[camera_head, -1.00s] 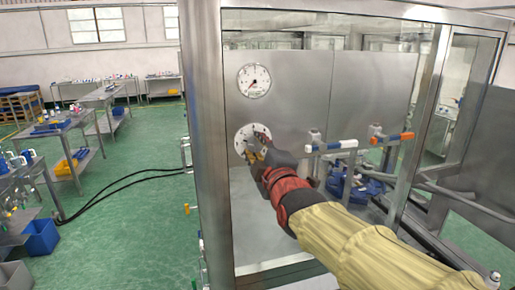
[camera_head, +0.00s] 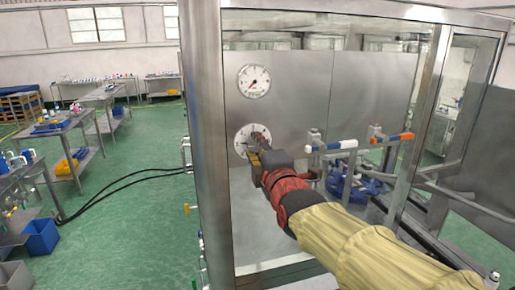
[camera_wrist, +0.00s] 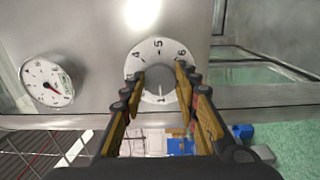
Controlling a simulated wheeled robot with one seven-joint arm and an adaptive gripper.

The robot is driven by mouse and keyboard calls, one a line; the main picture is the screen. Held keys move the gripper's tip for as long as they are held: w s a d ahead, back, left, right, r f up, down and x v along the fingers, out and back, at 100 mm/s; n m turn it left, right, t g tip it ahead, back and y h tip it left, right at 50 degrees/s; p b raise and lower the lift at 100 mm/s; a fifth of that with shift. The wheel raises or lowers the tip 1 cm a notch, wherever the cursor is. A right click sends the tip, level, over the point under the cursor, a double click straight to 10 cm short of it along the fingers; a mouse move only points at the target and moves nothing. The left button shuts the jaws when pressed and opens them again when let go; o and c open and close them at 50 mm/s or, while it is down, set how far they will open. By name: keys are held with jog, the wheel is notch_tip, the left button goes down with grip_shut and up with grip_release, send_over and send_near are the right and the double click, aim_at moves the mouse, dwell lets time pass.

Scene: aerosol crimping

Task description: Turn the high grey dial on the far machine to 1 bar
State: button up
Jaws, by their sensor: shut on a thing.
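The high dial (camera_head: 241,139) is a round white face on the far machine's steel panel, below a white pressure gauge (camera_head: 254,81). In the wrist view the dial face (camera_wrist: 161,47) shows figures 4, 5 and 6 at the top and a 1 at the bottom. Its grey knob (camera_wrist: 160,80) sits between my fingertips. My gripper (camera_head: 255,153) is shut on this knob, one finger on each side. The gauge also shows at left in the wrist view (camera_wrist: 47,81), with a red needle.
Right of the dial, a blue-and-white-handled valve (camera_head: 332,145) and an orange-and-white-handled valve (camera_head: 392,139) stand close to my arm. A steel frame post (camera_head: 203,130) rises at left. Tables and blue bins (camera_head: 40,237) stand farther left on the green floor.

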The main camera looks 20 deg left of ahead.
jog(key=o, duration=1.2)
jog(key=shift+c, duration=0.2)
jog(key=v, duration=1.2)
jog(key=shift+a, duration=0.15)
